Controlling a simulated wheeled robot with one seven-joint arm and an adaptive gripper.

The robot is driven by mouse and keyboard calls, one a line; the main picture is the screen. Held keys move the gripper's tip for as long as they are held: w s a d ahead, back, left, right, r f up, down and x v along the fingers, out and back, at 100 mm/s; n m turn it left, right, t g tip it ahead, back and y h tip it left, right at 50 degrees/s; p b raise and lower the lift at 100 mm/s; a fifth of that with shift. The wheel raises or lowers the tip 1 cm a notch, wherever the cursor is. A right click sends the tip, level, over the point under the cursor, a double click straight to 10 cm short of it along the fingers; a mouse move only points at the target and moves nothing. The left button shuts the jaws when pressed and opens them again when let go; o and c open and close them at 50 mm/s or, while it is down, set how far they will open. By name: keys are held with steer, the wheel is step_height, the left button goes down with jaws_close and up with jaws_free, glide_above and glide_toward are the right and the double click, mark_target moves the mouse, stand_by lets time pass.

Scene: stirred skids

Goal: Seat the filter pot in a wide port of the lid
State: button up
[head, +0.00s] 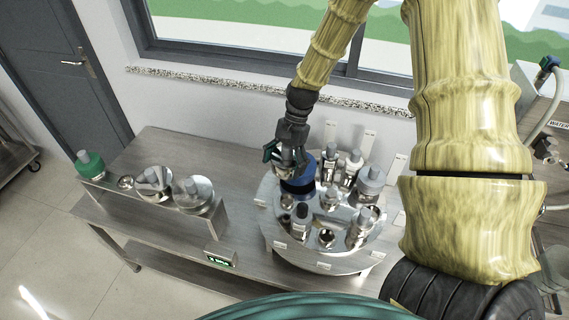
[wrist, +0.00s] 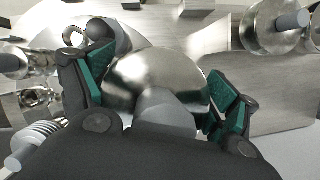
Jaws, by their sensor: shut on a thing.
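My gripper (head: 284,158) is over the back left of the round steel lid (head: 297,252). In the wrist view, its green-padded fingers (wrist: 158,85) are on either side of a shiny domed steel pot (wrist: 150,68) with a grey knob (wrist: 163,112), and it is shut on this pot. I take it for the filter pot. In the head view the gripper mostly hides it. A blue cylinder (head: 298,186) stands just below the gripper. An open port (head: 326,237) shows at the lid's front. Whether the held pot touches the lid cannot be told.
Several steel and grey-topped fittings stand on the lid, including a grey-capped one (head: 370,180) at the right. A window sill runs behind.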

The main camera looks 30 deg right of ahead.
steer(key=shift+s, duration=0.6)
steer(key=shift+w+f+b, duration=0.35)
steer(key=shift+f+b, duration=0.05)
steer(key=shift+f, duration=0.35)
steer(key=shift+s+f, duration=0.2)
steer(key=shift+f, duration=0.1)
steer(key=shift+w+f+b, duration=0.1)
steer(key=shift+f+b, duration=0.35)
steer(key=shift+f, duration=0.1)
step_height(320, 180, down, 8)
steer(key=b, duration=0.3)
steer(key=shift+a+r+b, duration=0.15)
steer(key=shift+a+b, duration=0.05)
steer(key=shift+b, duration=0.15)
steer(key=shift+f, duration=0.45)
stand_by(0.5)
steer(key=shift+f+b, duration=0.75)
steer(key=shift+f, duration=0.35)
steer(key=shift+f, duration=0.2)
steer(key=o, duration=1.1)
